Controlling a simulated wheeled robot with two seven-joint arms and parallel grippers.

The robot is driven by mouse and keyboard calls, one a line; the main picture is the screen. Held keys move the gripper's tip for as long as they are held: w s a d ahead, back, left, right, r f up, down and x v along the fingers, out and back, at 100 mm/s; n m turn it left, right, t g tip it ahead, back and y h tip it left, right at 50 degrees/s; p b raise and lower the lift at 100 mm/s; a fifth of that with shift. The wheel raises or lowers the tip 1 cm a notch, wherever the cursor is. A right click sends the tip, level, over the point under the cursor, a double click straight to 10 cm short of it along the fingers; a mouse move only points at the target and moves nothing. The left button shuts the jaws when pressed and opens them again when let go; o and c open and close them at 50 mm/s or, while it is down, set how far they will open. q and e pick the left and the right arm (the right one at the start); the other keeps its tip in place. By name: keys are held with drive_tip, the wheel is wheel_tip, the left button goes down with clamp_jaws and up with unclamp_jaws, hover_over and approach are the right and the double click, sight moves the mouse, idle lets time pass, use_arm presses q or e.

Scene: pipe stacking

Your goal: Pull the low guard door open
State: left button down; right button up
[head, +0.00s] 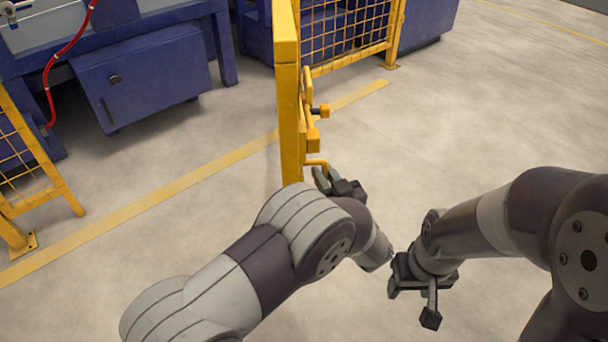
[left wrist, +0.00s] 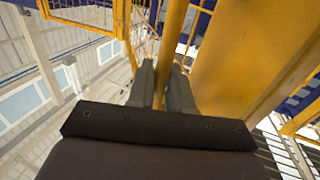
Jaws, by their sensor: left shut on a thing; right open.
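The yellow low guard door (head: 289,110) stands nearly edge-on in the middle of the head view, swung out from the fence line with a wide gap to its left. Its yellow handle (head: 317,163) is on the right face. My left gripper (head: 325,180) is shut on the handle; in the left wrist view the handle bar (left wrist: 171,45) runs between the two fingers of the left gripper (left wrist: 165,85). The arm hides part of the grip in the head view. My right gripper (head: 412,303) is open and empty, over the floor to the right.
A yellow mesh fence panel (head: 345,45) stands behind the door, and another fence section (head: 35,165) stands at left. A blue cabinet (head: 145,78) and machine lie beyond the gap. A yellow line (head: 150,198) crosses the floor. The floor right of the door is clear.

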use_arm(q)
drive_tip(key=shift+w+d, duration=0.1)
drive_tip(key=shift+d, duration=0.2)
drive_tip(key=shift+r, duration=0.1)
drive_tip(key=c, duration=1.2)
unclamp_jaws()
